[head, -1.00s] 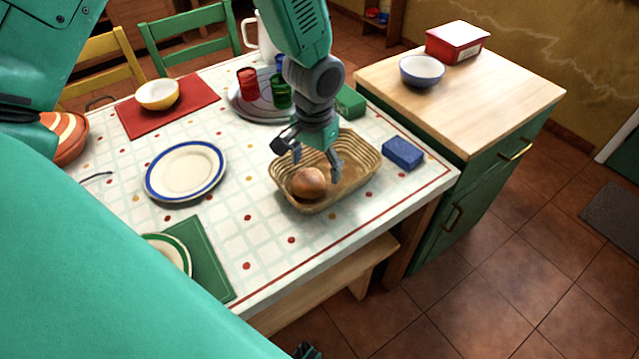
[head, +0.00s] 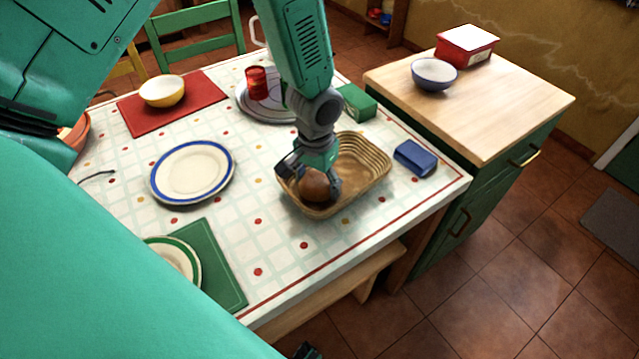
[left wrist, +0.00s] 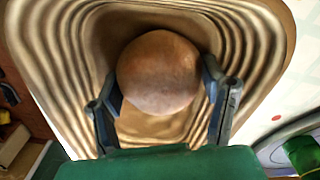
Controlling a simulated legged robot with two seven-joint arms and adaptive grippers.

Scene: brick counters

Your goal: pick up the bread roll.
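The brown bread roll (head: 314,188) lies in the near left end of the wicker basket (head: 367,163). My left gripper (head: 313,177) points down into the basket, over the roll. In the left wrist view the roll (left wrist: 158,72) sits between the two dark fingers, one on each side. The fingers are spread about as wide as the roll, with a narrow gap showing on the right, and the roll rests in the basket (left wrist: 245,40). A small dark part of my right gripper (head: 306,350) shows at the bottom edge; its fingers cannot be made out.
A blue box (head: 415,158) is right of the basket, and a green box (head: 357,102) is behind it. A tray (head: 255,108) with a red cup (head: 257,83) stands behind the arm. A blue-rimmed plate (head: 192,172) is to the left. The wooden counter (head: 480,110) is at right.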

